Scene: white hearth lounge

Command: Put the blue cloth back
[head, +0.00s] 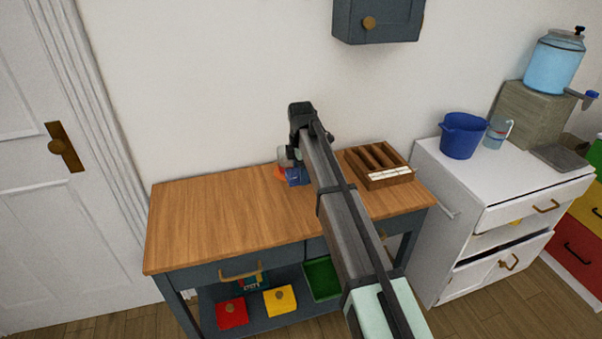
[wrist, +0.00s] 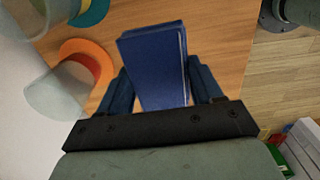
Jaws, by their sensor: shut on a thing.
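My gripper (wrist: 160,85) is shut on a dark blue, flat, rectangular thing (wrist: 153,62), with one finger on each side of it. It has crisp edges and a pale line down its right side, and looks more like a book than a cloth. I cannot tell if it is the task's blue cloth, and no other blue cloth shows. In the head view, my gripper (head: 292,158) is over the back of the wooden-topped table (head: 215,220), and the blue thing (head: 297,177) shows just left of my arm. I cannot tell whether it touches the tabletop.
Clear cups stand by an orange ring (wrist: 98,58) and a teal ring (wrist: 95,10), close left of my gripper. A wooden divided tray (head: 385,180) sits right of my arm. A blue bucket (head: 462,136) stands on the white cabinet (head: 430,172). The tabletop's left is clear.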

